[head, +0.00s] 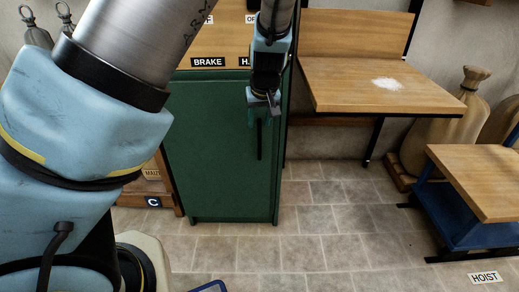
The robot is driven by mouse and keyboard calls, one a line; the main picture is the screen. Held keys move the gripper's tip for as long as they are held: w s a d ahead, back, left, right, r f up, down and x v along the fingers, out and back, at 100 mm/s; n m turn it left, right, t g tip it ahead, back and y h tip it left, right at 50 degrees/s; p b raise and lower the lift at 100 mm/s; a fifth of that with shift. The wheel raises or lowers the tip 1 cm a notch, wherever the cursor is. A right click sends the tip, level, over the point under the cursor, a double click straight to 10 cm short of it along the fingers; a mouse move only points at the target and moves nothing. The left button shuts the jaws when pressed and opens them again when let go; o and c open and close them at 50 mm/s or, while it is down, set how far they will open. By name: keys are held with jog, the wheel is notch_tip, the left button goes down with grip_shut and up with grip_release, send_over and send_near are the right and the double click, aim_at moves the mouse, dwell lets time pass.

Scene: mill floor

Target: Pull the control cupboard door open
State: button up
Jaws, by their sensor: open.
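The green control cupboard door (212,150) stands in the middle of the head view, below a wooden panel with BRAKE lettering. The door looks shut. Its dark vertical handle (260,140) is near the door's right edge. My gripper (262,118) hangs pointing down in front of the upper right of the door, by the handle's top end. It is open and appears empty. Whether its fingers touch or straddle the handle cannot be told from this view. My arm covers the area left of the door.
A wooden table (350,88) with white powder stands right of the cupboard. A blue-framed wooden trolley (480,165) is at the far right, near sacks (448,125). A crate marked C (153,202) is left of the cupboard. The tiled floor before the door is mostly clear.

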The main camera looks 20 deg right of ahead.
aim_at(260, 137)
jog(key=b+x, duration=0.1)
jog(key=x, duration=0.6)
jog(key=d+b+x, duration=0.1)
jog(key=x, duration=0.3)
jog(key=shift+s+b, duration=0.1)
jog(key=shift+b, duration=0.2)
jog(key=shift+a, duration=0.1)
grip_shut()
dwell(0.9)
